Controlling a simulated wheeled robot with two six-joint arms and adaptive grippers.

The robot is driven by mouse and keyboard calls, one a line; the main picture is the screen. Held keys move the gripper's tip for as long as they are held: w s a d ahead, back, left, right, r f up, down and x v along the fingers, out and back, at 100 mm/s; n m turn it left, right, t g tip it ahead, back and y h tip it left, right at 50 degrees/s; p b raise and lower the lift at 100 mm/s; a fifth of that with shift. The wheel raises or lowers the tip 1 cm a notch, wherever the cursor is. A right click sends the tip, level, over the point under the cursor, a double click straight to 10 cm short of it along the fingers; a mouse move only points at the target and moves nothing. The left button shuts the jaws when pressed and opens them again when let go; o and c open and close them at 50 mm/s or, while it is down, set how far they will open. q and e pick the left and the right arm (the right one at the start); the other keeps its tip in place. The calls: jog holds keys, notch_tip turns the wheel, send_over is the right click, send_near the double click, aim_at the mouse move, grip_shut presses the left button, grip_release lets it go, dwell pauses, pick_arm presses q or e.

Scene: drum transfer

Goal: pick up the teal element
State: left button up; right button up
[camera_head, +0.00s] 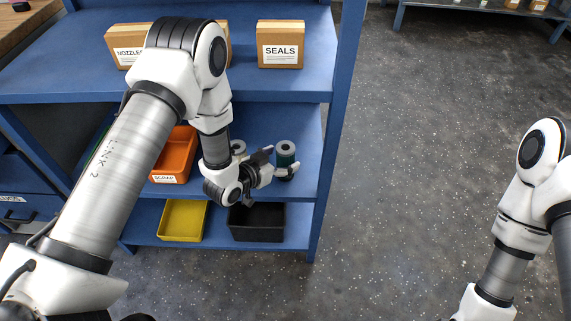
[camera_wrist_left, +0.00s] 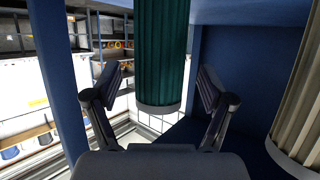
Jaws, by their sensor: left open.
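The teal element (camera_head: 285,157) is a pleated cylinder with grey end caps, standing upright on the middle shelf near its right end. In the left wrist view the teal element (camera_wrist_left: 161,60) runs down between the two fingers, beyond or between their tips. My left gripper (camera_head: 281,167) is open, with its fingers at the element's near side; I cannot tell whether they touch it. The left gripper (camera_wrist_left: 160,85) shows a finger on each side of the element. My right gripper is out of view; only part of my right arm shows.
A pale pleated element (camera_wrist_left: 302,125) stands close on the right in the left wrist view. An orange bin (camera_head: 174,157) is left on the same shelf. A yellow bin (camera_head: 182,221) and a black bin (camera_head: 257,222) sit below. A SEALS box (camera_head: 280,44) is above.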

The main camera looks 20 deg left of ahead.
pick_arm(q)
jog(key=x, duration=0.2)
jog(key=shift+w+d+f, duration=0.1)
jog(key=shift+w+f, duration=0.1)
jog(key=shift+w, duration=0.05)
jog(key=shift+s, duration=0.1)
jog(key=c, duration=1.3)
jog(key=shift+r, duration=0.1)
jog(key=shift+c, duration=0.2)
